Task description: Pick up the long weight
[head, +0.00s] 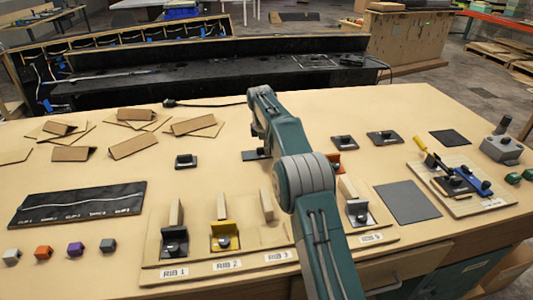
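I cannot tell for sure which piece is the long weight. Dark low blocks with a knob on top stand on the table: one (186,160) left of my arm, one (343,142) right of it, and a wider one (384,137) farther right. My teal arm rises from the bottom edge, bends at a large grey joint and reaches toward the far middle of the table. No gripper fingers can be made out at its far end, so their opening and any contact are hidden. Part of the table behind the arm is hidden too.
A wooden board (205,268) with labelled clamp stations lies in front, partly behind my arm. A black cable strip (75,206) and small coloured blocks lie left. Folded cardboard pieces (133,146) lie back left. A blue lever fixture (464,180) and grey box (502,149) stand right.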

